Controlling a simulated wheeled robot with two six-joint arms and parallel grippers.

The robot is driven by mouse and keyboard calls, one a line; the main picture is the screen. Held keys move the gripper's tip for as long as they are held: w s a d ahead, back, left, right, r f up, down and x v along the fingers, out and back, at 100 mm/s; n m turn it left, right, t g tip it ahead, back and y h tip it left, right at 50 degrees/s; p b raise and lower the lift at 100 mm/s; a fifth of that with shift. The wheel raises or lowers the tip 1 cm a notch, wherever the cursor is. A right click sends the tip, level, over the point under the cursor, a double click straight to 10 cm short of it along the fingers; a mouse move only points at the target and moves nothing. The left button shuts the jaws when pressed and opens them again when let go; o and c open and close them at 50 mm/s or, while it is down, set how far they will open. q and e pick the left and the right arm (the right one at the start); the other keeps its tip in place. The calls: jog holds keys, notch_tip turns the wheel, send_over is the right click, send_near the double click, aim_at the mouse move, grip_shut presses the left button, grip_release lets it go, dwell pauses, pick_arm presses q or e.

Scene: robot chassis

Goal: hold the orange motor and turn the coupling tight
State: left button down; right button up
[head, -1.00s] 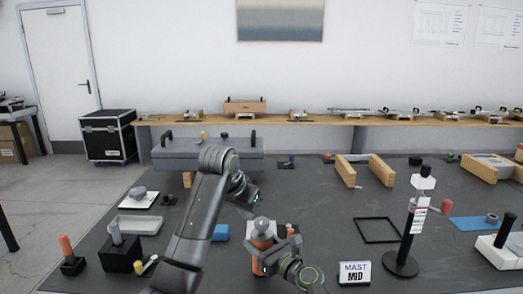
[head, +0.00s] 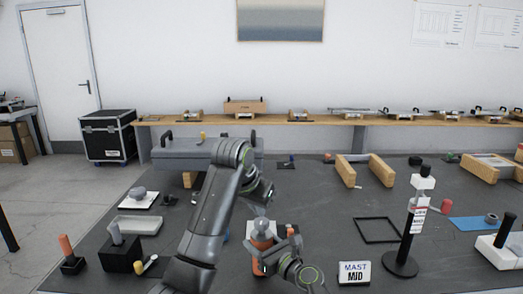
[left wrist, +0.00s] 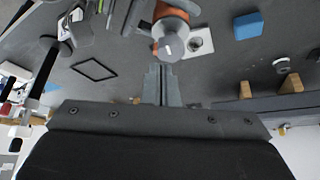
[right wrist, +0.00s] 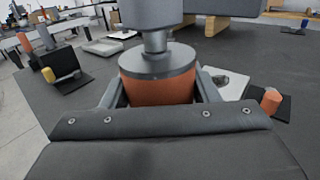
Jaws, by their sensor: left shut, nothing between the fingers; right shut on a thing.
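The orange motor (right wrist: 158,90) stands upright between the fingers of my right gripper (head: 268,252), which is shut on it. It also shows in the head view (head: 262,242), partly covered by that gripper. The grey coupling (right wrist: 155,13) sits on a narrow shaft above the motor's grey top cap; its upper end is cut off in the right wrist view. In the left wrist view the coupling (left wrist: 171,27) is seen from above as a round grey end with a white mark. My left gripper (left wrist: 161,70) is shut and empty, close beside the coupling; contact is unclear.
A black stand with a sign (head: 406,262) and a MAST MID label (head: 355,272) stand right of the motor. A black square frame (head: 377,230) lies behind the label. A grey case (head: 175,155) and wooden blocks (head: 345,171) are farther back. A blue block (left wrist: 249,25) lies nearby.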

aim_at(262, 224)
pick_arm(q)
jog(key=shift+f, duration=2.9)
jog(key=shift+w, duration=0.3)
jog(key=shift+a, duration=0.25)
jog(key=shift+w+a, duration=0.6)
jog(key=shift+a, duration=0.3)
jog(key=shift+w+r, duration=0.1)
jog(key=shift+s+a, duration=0.2)
jog(key=shift+a, duration=0.1)
